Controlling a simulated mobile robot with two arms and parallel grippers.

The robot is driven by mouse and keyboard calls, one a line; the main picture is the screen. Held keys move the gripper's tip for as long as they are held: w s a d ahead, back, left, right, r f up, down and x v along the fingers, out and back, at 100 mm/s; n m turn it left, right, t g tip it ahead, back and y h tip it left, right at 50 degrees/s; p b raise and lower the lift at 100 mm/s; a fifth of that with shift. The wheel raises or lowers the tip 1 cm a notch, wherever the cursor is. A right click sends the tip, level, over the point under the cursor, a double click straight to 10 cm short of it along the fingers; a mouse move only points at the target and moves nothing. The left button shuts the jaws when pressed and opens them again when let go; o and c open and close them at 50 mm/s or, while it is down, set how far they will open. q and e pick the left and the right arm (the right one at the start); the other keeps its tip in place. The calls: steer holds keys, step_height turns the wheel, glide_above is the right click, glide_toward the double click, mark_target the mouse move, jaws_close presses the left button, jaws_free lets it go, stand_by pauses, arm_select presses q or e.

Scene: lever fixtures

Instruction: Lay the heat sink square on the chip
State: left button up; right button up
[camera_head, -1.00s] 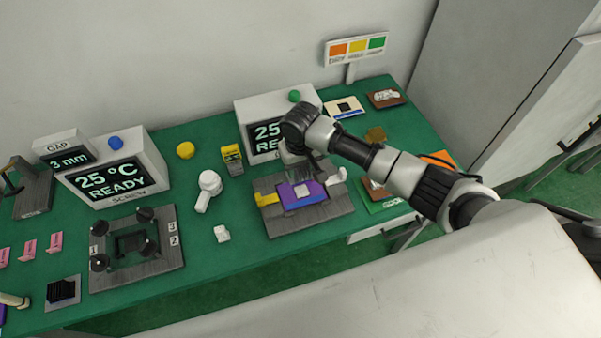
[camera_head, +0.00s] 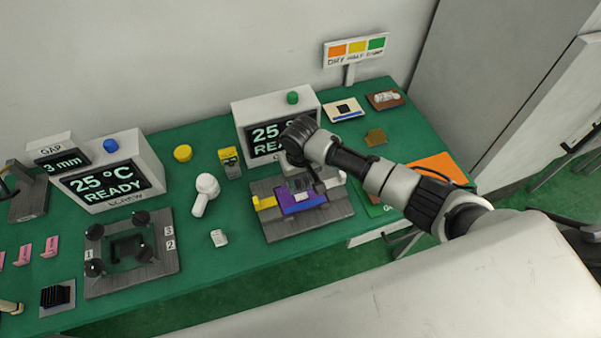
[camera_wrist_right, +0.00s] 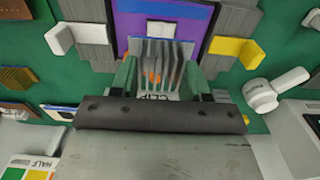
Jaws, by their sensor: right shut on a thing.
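A grey finned heat sink (camera_wrist_right: 157,62) is between the green fingertips of my right gripper (camera_wrist_right: 158,80), which is shut on it. In the head view my right gripper (camera_head: 303,184) is low over the purple board (camera_head: 302,203), with the dark fins between its fingers. The board sits in a grey fixture (camera_head: 332,212) with a yellow clamp and a white clamp. The fins look roughly in line with the board's edges in the wrist view. The chip is mostly hidden under the heat sink, and I cannot tell whether they touch. My left gripper is not in view.
A display box (camera_head: 262,108) stands behind the fixture. A white-handled tool (camera_head: 205,193) and a yellow device (camera_head: 230,162) are to its left. Another black finned block (camera_head: 56,296) and a four-knob fixture (camera_head: 132,262) are at the left. Green table is free between them.

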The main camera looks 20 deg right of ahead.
step_height(320, 180, down, 3)
steer(key=shift+r+b, duration=0.1)
steer(key=shift+b, duration=0.6)
steer(key=shift+f+b, duration=0.4)
steer(key=shift+f, duration=0.5)
steer(key=o, duration=1)
steer(key=shift+r, duration=0.15)
